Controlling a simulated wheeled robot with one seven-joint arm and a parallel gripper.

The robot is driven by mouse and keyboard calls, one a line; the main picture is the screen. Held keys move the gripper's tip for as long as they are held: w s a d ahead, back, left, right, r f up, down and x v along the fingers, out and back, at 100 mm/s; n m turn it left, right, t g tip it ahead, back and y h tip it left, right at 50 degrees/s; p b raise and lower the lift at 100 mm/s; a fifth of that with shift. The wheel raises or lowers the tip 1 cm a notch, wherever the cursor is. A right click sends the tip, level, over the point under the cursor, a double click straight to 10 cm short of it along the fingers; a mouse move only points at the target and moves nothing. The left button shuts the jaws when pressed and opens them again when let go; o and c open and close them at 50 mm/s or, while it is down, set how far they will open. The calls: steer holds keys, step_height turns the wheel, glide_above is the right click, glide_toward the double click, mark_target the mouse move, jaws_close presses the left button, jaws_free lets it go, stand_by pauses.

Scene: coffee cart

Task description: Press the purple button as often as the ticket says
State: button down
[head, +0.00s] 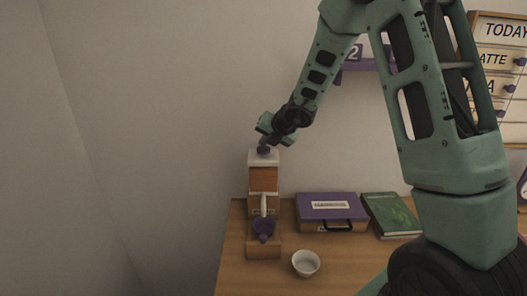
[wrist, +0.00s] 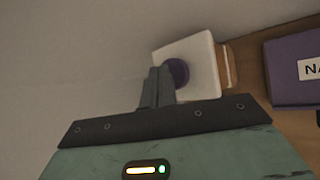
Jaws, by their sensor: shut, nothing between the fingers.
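The purple button (wrist: 179,72) sits on the white top (wrist: 201,62) of a dispenser, which stands at the left end of the counter. In the head view the button (head: 264,150) is a small dark purple knob on top of the wood-fronted dispenser (head: 264,180). My gripper (wrist: 160,86) is shut and empty, its fingertips right at the button's edge in the wrist view. It also shows in the head view (head: 266,143), just above the button. I cannot tell whether the fingertips touch it. A purple holder (head: 352,65) with a "2" ticket (head: 354,53) is on the wall, partly hidden by my arm.
A purple case (head: 331,212) and a green book (head: 391,214) lie right of the dispenser. A white bowl (head: 306,263) stands in front. A menu board (head: 500,80) hangs at the right. Wall lies close behind and left.

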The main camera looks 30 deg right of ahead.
mark_target(266, 150)
steer(key=shift+f+b, duration=0.85)
stand_by(1.0)
stand_by(0.3)
steer(key=shift+r+p, duration=1.05)
steer(key=shift+r, duration=0.2)
step_height(266, 150, up, 5)
steer(key=p, duration=0.4)
steer(key=shift+r, duration=0.1)
stand_by(2.1)
